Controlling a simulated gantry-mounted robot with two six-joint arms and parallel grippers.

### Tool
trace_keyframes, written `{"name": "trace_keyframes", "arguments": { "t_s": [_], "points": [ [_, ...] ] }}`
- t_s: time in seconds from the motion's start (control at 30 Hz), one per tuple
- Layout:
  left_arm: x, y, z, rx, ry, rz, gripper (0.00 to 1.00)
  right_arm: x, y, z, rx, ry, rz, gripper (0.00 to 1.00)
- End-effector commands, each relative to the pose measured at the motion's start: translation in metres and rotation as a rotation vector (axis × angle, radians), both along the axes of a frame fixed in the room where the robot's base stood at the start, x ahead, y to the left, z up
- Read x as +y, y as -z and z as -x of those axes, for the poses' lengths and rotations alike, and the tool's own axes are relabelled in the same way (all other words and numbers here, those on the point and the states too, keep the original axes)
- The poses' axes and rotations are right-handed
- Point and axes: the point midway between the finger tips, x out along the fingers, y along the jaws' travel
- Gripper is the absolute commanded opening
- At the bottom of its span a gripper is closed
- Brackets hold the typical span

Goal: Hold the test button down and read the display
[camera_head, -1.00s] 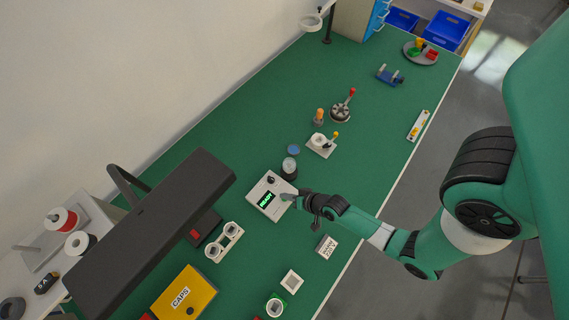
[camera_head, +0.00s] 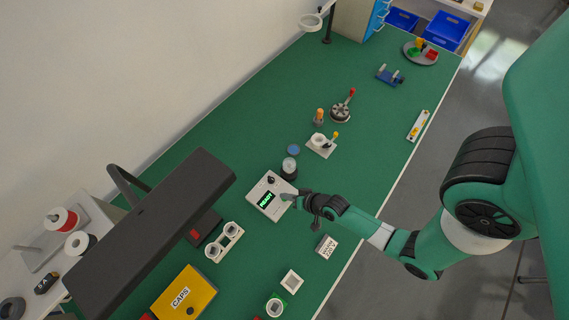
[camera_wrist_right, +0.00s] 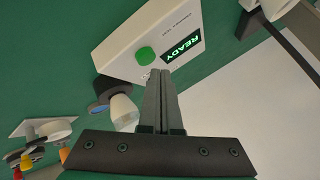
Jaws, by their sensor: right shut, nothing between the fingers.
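The tester is a white box (camera_head: 256,206) on the green bench. Its dark display (camera_head: 266,200) glows with green text. In the right wrist view the display (camera_wrist_right: 183,48) reads READY, and a round green test button (camera_wrist_right: 145,55) sits beside it on the box's top face. My right gripper (camera_head: 291,197) is shut and empty at the tester's right edge. In the right wrist view its closed fingertips (camera_wrist_right: 157,73) appear close beside the button. I cannot tell whether they touch the box. In the head view the gripper seems to cover the button. My left gripper is not in view.
A glass-topped dark cylinder (camera_head: 289,166) and a blue disc (camera_head: 293,149) stand just behind the tester. A white label block (camera_head: 326,246) lies in front. A large dark panel (camera_head: 150,235) overhangs the left. A yellow CAPS box (camera_head: 183,296) is near the bottom. Bench between is clear.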

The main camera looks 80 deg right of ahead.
Motion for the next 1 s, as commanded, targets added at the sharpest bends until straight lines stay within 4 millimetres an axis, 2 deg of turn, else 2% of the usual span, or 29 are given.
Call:
{"name": "trace_keyframes", "arguments": {
  "t_s": [0.63, 1.0],
  "points": [
    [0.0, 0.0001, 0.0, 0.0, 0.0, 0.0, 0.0, 0.0, 0.0002, 0.0, 0.0, 0.0, 0.0, 0.0],
    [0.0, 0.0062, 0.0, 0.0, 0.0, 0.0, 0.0, -0.0001, 0.0089, -0.0002, 0.0, 0.0, 0.0, 0.0]
  ]
}}
